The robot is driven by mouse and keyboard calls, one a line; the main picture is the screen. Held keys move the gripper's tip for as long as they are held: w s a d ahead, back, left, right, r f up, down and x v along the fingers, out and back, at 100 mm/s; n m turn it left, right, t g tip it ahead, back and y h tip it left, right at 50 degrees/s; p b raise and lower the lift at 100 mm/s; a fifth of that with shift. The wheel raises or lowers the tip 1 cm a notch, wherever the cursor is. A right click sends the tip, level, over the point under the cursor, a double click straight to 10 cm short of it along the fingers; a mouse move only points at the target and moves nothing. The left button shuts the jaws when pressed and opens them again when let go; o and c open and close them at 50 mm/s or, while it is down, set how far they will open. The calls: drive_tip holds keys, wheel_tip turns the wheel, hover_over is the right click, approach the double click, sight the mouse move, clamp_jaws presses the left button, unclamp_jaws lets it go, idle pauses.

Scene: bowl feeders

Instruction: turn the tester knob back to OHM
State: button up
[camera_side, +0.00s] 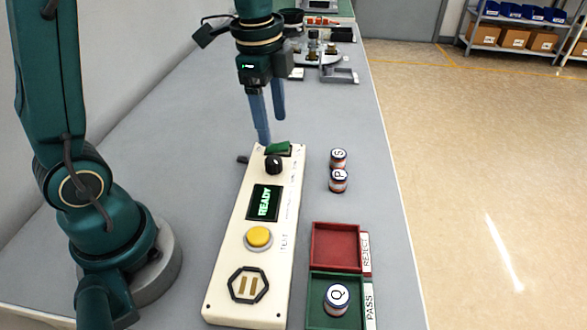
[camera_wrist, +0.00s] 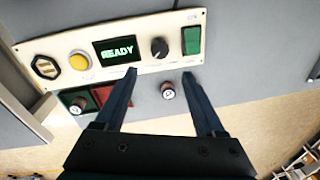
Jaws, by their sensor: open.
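The tester (camera_side: 276,275) is a long cream panel on the bench, and it also shows in the wrist view (camera_wrist: 205,20). Its black knob (camera_side: 273,164) sits between the green switch (camera_side: 279,149) and the screen (camera_side: 264,203), which reads READY. In the wrist view the knob (camera_wrist: 159,47) lies just beyond the fingertips. I cannot read which mark it points to. My gripper (camera_side: 272,131) hangs above the switch end of the tester, fingers apart, empty and clear of the knob. Its two fingers also show in the wrist view (camera_wrist: 160,73).
A yellow button (camera_side: 258,237) and a hexagonal socket (camera_side: 248,285) are on the tester. Two labelled cans, S (camera_side: 338,157) and P (camera_side: 338,180), stand to its right. A red REJECT tray (camera_side: 320,265) is empty; the green PASS tray (camera_side: 318,322) holds can Q (camera_side: 337,299).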

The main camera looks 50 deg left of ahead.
sight(273, 159)
drive_tip(key=f, duration=0.2)
drive_tip(key=a+f+g, duration=0.1)
drive_tip(key=shift+w+f, duration=0.25)
drive_tip(key=shift+f, duration=2.6)
clamp_jaws()
